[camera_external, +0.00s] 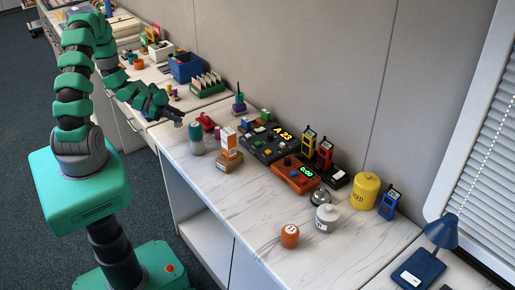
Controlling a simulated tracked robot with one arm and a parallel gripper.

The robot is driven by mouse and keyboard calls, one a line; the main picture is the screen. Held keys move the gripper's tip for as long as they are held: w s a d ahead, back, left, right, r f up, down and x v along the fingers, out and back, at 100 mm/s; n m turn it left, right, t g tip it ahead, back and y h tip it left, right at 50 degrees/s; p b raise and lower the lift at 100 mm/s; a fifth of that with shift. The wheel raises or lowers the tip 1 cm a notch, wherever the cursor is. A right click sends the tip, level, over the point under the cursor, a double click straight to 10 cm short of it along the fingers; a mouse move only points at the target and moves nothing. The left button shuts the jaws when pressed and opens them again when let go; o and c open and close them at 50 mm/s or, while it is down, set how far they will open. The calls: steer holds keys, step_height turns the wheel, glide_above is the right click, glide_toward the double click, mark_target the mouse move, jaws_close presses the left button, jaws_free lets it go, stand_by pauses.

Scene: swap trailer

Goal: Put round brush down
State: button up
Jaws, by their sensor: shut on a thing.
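My gripper (176,119) is at the end of my green arm, over the near left end of the white marble-patterned counter (345,262). It is shut on the round brush, which is too small and too covered by the fingers to make out clearly. A teal and grey cylinder (196,140) stands on the counter just below and right of my gripper. I cannot tell whether the held brush touches anything below it.
An orange and white box (228,143) stands right of the cylinder, with a red object (206,122) behind. The counter's front strip is mostly clear.

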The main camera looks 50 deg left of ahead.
steer(key=shift+f, duration=3.7)
steer(key=o, duration=1)
steer(key=shift+c, duration=0.2)
steer(key=shift+v, duration=6.05)
steer(key=shift+w, duration=0.1)
